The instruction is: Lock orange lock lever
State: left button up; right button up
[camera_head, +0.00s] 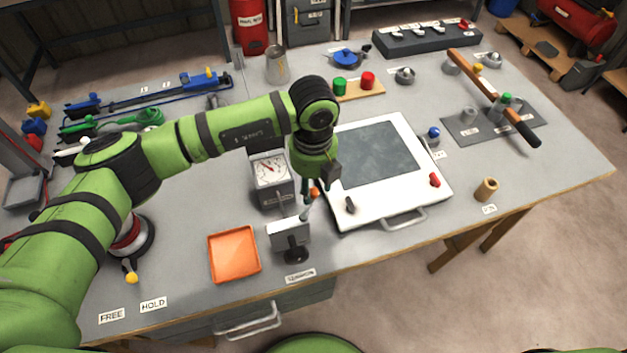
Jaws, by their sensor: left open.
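A small orange knob (315,193), likely the end of the orange lock lever, shows just below my left gripper. A thin pale shaft (306,213) runs from it down toward a small stand with a grey plate (289,234) and a dark round base. My left gripper (318,188) points down over the knob, with its fingers apart. The knob is close to the fingertips; I cannot tell whether they touch it. The fingers partly hide the lever's upper end. My right gripper is not in view.
A dial gauge box (271,180) stands close left of the lever. A white framed panel (410,195) with a handle lies close to the right. An orange tray (234,254) lies at the front left. The bench's front right is mostly clear, apart from a tan cylinder (486,190).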

pick_arm(q)
jog(key=shift+f, duration=0.75)
grip_shut()
